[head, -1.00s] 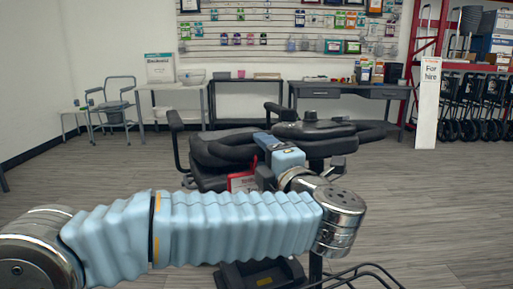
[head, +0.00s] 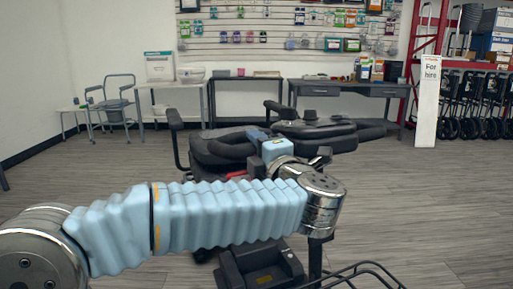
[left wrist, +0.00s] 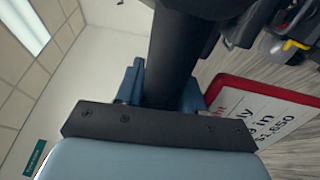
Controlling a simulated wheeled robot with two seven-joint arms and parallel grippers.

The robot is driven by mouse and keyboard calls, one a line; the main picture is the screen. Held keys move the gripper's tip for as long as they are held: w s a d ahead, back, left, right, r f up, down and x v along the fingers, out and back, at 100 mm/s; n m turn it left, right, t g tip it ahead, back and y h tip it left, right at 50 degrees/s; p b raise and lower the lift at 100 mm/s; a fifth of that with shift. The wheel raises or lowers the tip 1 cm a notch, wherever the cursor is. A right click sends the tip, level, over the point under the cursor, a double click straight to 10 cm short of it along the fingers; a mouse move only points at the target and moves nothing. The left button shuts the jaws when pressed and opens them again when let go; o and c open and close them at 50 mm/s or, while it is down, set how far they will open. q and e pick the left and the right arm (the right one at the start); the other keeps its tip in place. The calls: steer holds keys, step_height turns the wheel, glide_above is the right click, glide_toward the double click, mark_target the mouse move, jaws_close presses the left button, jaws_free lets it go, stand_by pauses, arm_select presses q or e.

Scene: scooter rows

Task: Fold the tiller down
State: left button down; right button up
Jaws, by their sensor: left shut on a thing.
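The scooter's tiller (head: 312,132) has a black head with looped handlebars, and stands in the middle of the head view. Its thin post (head: 315,262) shows below my wrist. My left gripper (head: 268,143) reaches the left side of the tiller head and is shut on a black handlebar. In the left wrist view the handlebar (left wrist: 174,60) runs between the blue fingers (left wrist: 160,98). My wrist and sleeve hide the middle of the tiller. My right gripper is in neither view.
The scooter's armrests (head: 175,119) stand behind the tiller. A wire basket (head: 355,272) and a black box-like part (head: 260,267) are low in front. A red-edged sign (left wrist: 265,112) hangs close by. Desks line the back wall; the floor at right is clear.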

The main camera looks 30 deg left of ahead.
mark_target(237, 140)
arm_select(q)
steer(key=shift+g+h, duration=0.9)
steer(key=p+x, duration=0.4)
steer(key=x, duration=0.7)
steer(key=shift+w+a+f+p, duration=0.1)
steer(key=shift+w+f+p, duration=0.1)
steer(key=shift+w+p, duration=0.15)
steer(key=w+a+f+g+h+p, duration=0.1)
steer(key=w+a+f+h+p, duration=0.1)
steer(key=w+a+f+p, duration=0.4)
steer(key=shift+s+f+x, duration=0.55)
steer(key=shift+f+x, duration=0.45)
steer(key=shift+x, duration=4.1)
steer(key=shift+d+h, duration=0.1)
steer(key=shift+h, duration=0.2)
